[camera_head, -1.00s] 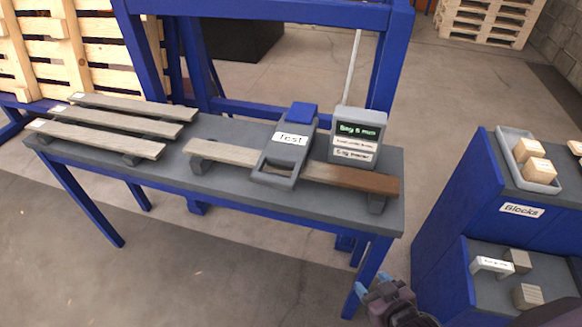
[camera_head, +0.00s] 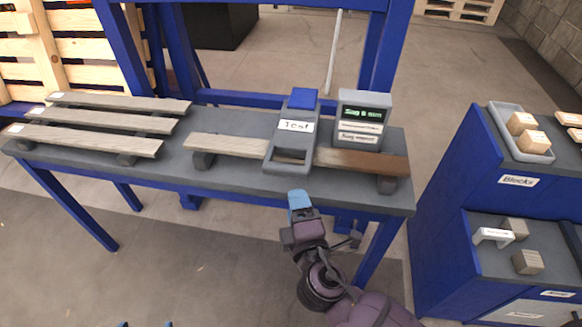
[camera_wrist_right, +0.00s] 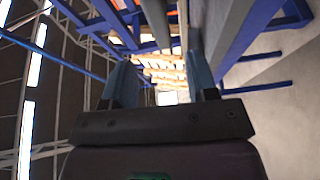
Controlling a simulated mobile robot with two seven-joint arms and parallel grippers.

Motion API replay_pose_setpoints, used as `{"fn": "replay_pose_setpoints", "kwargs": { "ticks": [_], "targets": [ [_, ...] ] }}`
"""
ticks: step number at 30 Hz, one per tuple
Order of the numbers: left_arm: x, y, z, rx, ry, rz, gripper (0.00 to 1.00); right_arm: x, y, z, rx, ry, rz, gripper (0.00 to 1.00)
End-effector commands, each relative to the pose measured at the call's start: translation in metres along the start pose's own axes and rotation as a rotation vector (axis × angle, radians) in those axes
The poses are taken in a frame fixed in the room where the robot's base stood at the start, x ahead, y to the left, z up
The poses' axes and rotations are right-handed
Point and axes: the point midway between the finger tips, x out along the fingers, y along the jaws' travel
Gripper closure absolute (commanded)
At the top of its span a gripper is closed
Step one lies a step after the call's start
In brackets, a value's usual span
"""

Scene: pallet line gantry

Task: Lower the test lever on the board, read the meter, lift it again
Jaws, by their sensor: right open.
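The grey test lever (camera_head: 291,127), labelled "Test", has a blue block at its far end and a slotted handle at its near end. It lies across a wooden board (camera_head: 370,163) on the bench. The meter (camera_head: 364,100) stands behind the board, to the right of the lever. Its green display starts with "Sag"; I cannot read the digit surely. My right gripper (camera_head: 299,199) is open and empty, in front of the bench edge and below the handle, apart from it. The right wrist view shows its spread fingers (camera_wrist_right: 165,85). Two blue tips of my left gripper (camera_head: 146,325) show at the bottom edge, apart.
Several boards (camera_head: 95,134) rest on supports at the bench's left. The blue bench frame (camera_head: 380,235) rises behind and stands below. A blue cabinet (camera_head: 470,190) at right carries a tray (camera_head: 528,152) of wooden blocks. The floor before the bench is open.

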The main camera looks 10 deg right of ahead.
Motion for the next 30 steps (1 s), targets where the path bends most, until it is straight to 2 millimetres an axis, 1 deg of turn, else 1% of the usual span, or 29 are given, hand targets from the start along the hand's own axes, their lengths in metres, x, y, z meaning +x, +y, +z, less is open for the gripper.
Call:
{"fn": "replay_pose_setpoints", "kwargs": {
  "ticks": [2, 5, 8, 21, 25, 30],
  "targets": [
    [-0.002, 0.0, 0.003, -0.002, -0.006, -0.001, 0.11, 0.001, 0.002, 0.003, -0.04, -0.015, 0.011, 0.47],
    [-0.004, 0.001, 0.005, -0.006, -0.012, -0.001, 0.11, 0.005, 0.001, 0.003, -0.048, -0.016, 0.008, 0.47],
    [-0.004, 0.002, 0.005, -0.011, -0.012, -0.001, 0.11, 0.015, 0.002, 0.003, -0.047, -0.015, 0.009, 0.47],
    [-0.001, 0.002, 0.003, -0.009, -0.006, 0.0, 0.11, 0.085, 0.002, 0.004, -0.045, -0.016, 0.007, 0.47],
    [0.0, 0.002, 0.003, -0.005, -0.005, 0.001, 0.11, 0.098, 0.001, 0.004, -0.044, -0.016, 0.007, 0.47],
    [0.001, 0.001, 0.002, -0.002, -0.004, 0.001, 0.11, 0.107, 0.001, 0.005, -0.044, -0.017, 0.006, 0.47]
  ]
}}
